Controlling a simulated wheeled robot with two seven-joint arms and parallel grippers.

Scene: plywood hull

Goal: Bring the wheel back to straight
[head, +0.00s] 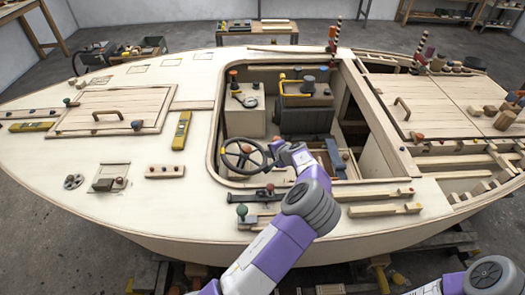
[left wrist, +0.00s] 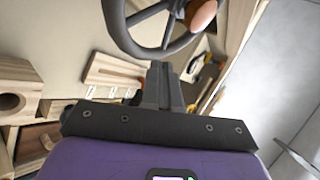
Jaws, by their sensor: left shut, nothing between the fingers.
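The steering wheel (head: 244,157), with a dark rim and spokes, stands at the front left of the open cockpit. A brown-orange knob (left wrist: 201,15) shows on it in the left wrist view, where part of the dark rim (left wrist: 133,44) crosses the top. The wheel's far part is cut off there, and I cannot tell its exact angle. My left gripper (head: 274,160) is just right of the wheel; in the left wrist view its dark fingers (left wrist: 160,82) are shut and empty, below the rim. Contact with the wheel cannot be made out. My right gripper is out of view.
The pale plywood deck (head: 120,155) surrounds the cockpit. A yellow level (head: 182,130) lies left of it. A green-knobbed fitting (head: 242,211) and wooden strips (head: 385,209) lie along the near edge. A dark seat-like block (head: 305,120) stands inside the cockpit behind the wheel.

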